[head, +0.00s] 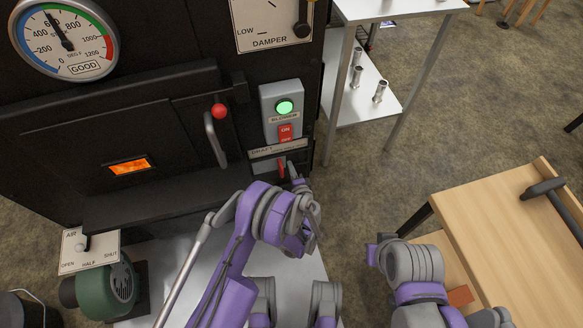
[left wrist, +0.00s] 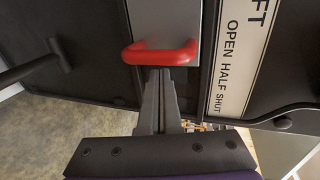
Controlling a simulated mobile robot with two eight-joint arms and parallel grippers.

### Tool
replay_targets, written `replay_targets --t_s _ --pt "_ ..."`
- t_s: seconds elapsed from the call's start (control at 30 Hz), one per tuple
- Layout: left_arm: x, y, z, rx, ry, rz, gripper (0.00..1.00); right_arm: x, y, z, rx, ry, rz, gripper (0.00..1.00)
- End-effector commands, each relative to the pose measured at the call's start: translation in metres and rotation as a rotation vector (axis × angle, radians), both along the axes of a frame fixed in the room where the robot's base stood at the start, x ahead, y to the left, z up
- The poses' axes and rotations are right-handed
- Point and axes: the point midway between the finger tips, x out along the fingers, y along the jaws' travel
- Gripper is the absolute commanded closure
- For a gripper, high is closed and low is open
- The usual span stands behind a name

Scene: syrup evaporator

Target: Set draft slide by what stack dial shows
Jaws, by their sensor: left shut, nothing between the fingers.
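The stack dial (head: 68,45) is at the upper left of the head view. Its needle points up and left, close to the 600 mark. The draft slide's red handle (head: 282,168) is below the DRAFT plate (head: 278,149). In the left wrist view the red handle (left wrist: 160,52) stands on a grey slide, about level with OPEN on the OPEN, HALF, SHUT label (left wrist: 228,70). My left gripper (left wrist: 158,74) is shut and empty, its tips right at the handle's edge; I cannot tell if they touch. It also shows in the head view (head: 293,172). My right gripper's fingers do not show.
A blower box (head: 268,105) with a lit green lamp is above the slide. A red-knobbed door handle (head: 213,138) is to its left. A damper plate (head: 270,30) is at the top. A wooden table (head: 490,220) stands at the right, near my right arm.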

Motion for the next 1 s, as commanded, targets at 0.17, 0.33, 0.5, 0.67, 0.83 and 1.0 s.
replay_targets --t_s 0.17,0.33,0.5,0.67,0.83,1.0 --pt "0.002 -0.007 -0.001 0.000 0.000 0.000 1.00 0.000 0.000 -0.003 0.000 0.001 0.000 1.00" --pt "-0.001 -0.011 0.001 0.000 0.000 0.000 1.00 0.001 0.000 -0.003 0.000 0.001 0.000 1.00" --pt "-0.018 -0.017 0.005 0.000 0.000 -0.001 1.00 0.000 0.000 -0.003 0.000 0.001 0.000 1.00" --pt "-0.036 -0.023 0.009 -0.001 0.000 -0.002 1.00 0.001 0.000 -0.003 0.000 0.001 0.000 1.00" --pt "-0.055 -0.029 0.013 -0.001 0.000 -0.002 1.00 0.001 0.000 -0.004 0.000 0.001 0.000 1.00" --pt "-0.074 -0.035 0.018 -0.001 0.000 -0.002 1.00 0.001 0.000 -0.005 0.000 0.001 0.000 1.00"
